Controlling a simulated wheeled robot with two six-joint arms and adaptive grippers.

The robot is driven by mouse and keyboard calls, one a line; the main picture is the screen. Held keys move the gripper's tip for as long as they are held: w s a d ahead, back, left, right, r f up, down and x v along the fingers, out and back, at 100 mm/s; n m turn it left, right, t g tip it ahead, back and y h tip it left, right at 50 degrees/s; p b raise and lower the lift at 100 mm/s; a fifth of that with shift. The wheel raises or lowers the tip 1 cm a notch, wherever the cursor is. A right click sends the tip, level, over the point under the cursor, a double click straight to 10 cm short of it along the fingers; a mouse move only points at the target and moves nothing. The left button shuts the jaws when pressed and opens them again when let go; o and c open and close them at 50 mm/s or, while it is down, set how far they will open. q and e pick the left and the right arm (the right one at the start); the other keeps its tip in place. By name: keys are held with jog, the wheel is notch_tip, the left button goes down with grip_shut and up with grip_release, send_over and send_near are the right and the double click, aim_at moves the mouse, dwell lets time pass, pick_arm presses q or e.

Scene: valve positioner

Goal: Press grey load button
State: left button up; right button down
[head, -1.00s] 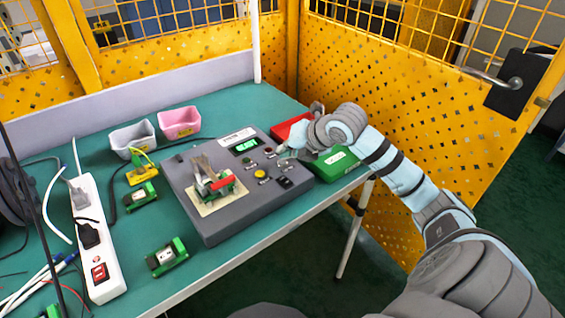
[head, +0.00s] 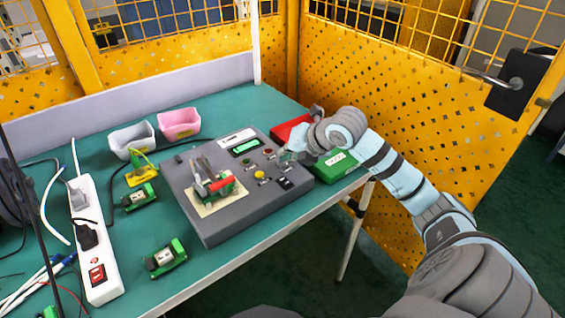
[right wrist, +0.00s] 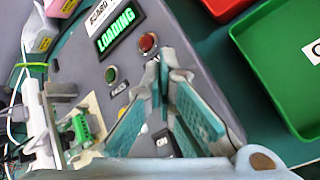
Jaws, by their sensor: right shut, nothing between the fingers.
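The grey control box (head: 225,215) sits on the green table, with a lit green display (head: 245,146) that reads "LOADING" in the right wrist view (right wrist: 116,29). A red button (right wrist: 148,42) and a green button (right wrist: 111,75) show on its face. A yellow button (head: 260,175) shows in the head view. My right gripper (right wrist: 159,62) is shut and empty, its teal fingertips together at the box face beside the red button. I cannot make out the grey load button; the fingers may hide it. Contact is unclear. My left gripper is out of view.
A red bin (head: 291,130) and a green bin (head: 337,167) stand right of the box. A fixture with a green part and red clamp handle (head: 221,186) sits on the box. A power strip (head: 96,240) and loose green parts (head: 165,258) lie left.

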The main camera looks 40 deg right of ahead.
dwell(0.3)
jog(key=shift+r+p, duration=0.65)
jog(key=shift+r, duration=0.15)
notch_tip(320, 180, up, 5)
jog(key=p, duration=0.4)
dwell(0.6)
